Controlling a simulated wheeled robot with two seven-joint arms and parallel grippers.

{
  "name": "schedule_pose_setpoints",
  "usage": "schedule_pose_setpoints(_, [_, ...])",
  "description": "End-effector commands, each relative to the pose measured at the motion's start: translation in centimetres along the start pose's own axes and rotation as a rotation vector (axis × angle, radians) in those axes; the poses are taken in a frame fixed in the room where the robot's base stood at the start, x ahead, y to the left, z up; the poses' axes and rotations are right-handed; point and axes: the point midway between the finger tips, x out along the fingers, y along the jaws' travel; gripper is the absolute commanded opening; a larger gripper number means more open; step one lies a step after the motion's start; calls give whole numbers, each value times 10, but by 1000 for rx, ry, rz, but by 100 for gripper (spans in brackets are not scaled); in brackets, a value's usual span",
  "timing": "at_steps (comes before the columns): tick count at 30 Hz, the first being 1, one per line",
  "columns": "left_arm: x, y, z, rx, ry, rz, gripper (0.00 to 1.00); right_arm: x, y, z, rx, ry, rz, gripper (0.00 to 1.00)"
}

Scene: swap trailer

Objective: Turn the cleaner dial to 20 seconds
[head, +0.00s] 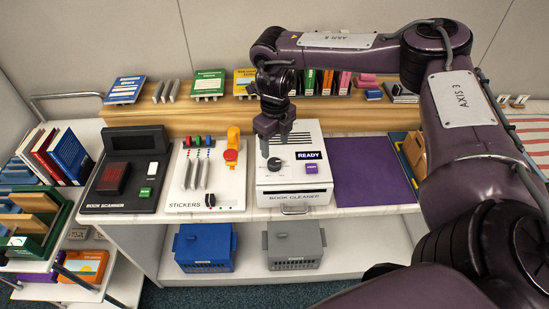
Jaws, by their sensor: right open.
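The book cleaner (293,196) is a white box on the counter, with a READY display (309,155) and a purple button (311,169). Its black dial (275,164) is on the left of the top face. My right gripper (272,150) points down just above and behind the dial in the picture. Its fingers are open with nothing visible between them. Whether a finger touches the dial, and which mark the dial points to, are too small to tell. My left gripper is not in view.
Left of the cleaner are the stickers panel (181,207) with upright levers and the book scanner (112,207). A purple mat (372,185) lies to the right. A wooden shelf (190,121) with books runs behind. Blue (204,247) and grey (294,245) crates stand below.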

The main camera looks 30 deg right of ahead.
Motion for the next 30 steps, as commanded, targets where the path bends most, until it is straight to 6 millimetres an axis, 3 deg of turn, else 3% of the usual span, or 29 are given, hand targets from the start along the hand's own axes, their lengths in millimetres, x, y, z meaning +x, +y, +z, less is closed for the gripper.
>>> schedule_pose_setpoints(12, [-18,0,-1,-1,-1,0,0,60,1,0,0,1,-1,59])
schedule_pose_setpoints(23, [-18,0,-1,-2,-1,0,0,68,2,0,-1,-1,-1,59])
schedule_pose_setpoints(30, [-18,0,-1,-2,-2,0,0,68,2,0,-1,-2,-1,29])
